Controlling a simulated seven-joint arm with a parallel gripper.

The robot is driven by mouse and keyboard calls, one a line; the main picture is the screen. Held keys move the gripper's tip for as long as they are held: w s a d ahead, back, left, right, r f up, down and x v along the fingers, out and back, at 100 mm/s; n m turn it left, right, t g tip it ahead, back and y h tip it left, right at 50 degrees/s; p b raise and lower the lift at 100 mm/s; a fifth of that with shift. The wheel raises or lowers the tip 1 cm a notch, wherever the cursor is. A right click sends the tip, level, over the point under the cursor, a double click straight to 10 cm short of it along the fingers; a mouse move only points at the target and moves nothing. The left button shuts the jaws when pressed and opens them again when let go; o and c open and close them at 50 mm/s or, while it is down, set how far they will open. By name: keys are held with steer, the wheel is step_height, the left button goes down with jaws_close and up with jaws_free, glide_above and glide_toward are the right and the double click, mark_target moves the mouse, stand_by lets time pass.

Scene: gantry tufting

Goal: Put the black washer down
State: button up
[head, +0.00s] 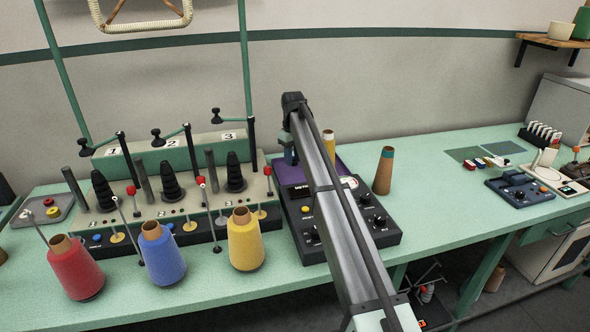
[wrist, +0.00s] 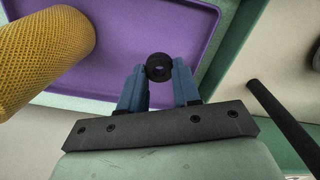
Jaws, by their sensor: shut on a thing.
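The black washer (wrist: 159,67) is a small dark ring with a hole through it, pinched between the blue fingertips of my gripper (wrist: 159,78) in the wrist view. Beyond it in that view lies a purple tray (wrist: 150,20) with a raised rim; I cannot tell the height of the washer above it. In the head view my gripper (head: 289,152) is at the far end of my arm, beside the purple tray (head: 288,173), which my arm partly covers. The washer cannot be made out there.
A yellow textured spool (wrist: 40,55) stands close at the left in the wrist view. A dark control box (head: 375,215) and a brown cone (head: 384,171) are right of my arm. The three-post machine (head: 180,190) and red, blue and yellow yarn cones (head: 246,240) are left.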

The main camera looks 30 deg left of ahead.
mark_target(293, 176)
steer(key=shift+f, duration=2.55)
steer(key=shift+f, duration=0.15)
steer(key=o, duration=1)
steer(key=shift+o, duration=0.2)
step_height(293, 176, up, 12)
steer(key=shift+r, duration=0.2)
